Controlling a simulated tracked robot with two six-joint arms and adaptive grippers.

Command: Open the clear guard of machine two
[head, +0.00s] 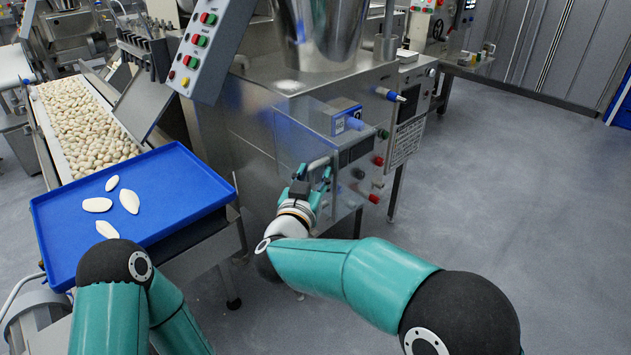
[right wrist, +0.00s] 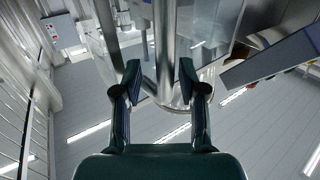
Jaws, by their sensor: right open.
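The steel machine (head: 265,105) stands at centre, with a clear guard (head: 295,125) on its front. The panel is see-through and its edges are faint; I cannot tell that it has lifted from the machine. A metal bar handle (head: 319,163) sits at the guard's lower front. My right gripper (head: 312,180) is open at this handle. In the right wrist view, a metal bar (right wrist: 164,45) shows between the two open fingers of my right gripper (right wrist: 159,72); I cannot tell whether they touch it. My left arm shows at lower left, but its gripper is out of view.
A button panel (head: 210,45) hangs above. Buttons and a blue-handled lever (head: 390,94) are right of the guard. The floor (head: 500,190) at right is clear.

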